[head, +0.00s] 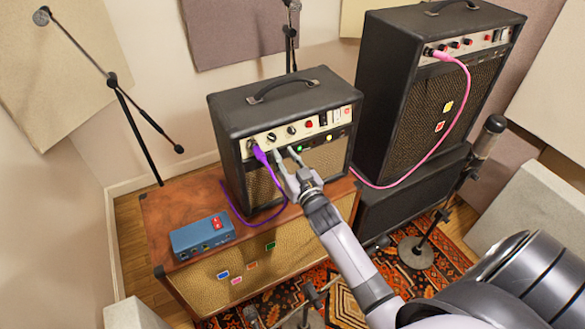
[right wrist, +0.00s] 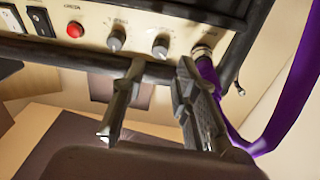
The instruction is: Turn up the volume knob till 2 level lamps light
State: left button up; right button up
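The small black amp (head: 262,111) stands on a wooden cabinet and has a cream control panel. Its two grey-topped knobs are the one nearer the purple cable (head: 271,137) and the one nearer the red lamp (head: 290,130). My right gripper (head: 284,150) is open and empty in front of the panel. In the right wrist view its fingertips (right wrist: 160,62) are spread on either side of the knob nearer the cable (right wrist: 162,46), apparently just short of it. My left gripper is out of view.
A purple cable (head: 268,165) plugs into the panel close beside the fingers. A blue box (head: 202,236) with a red switch sits on the wooden cabinet (head: 165,215). A taller amp (head: 392,72) with a pink cable (head: 440,142) stands right. Microphone stands are around.

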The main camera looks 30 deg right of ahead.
jog(key=s, duration=0.5)
jog(key=shift+s+a+f, duration=0.1)
jog(key=shift+s+a, duration=0.15)
jog(key=shift+s, duration=0.15)
jog(key=shift+o, duration=0.4)
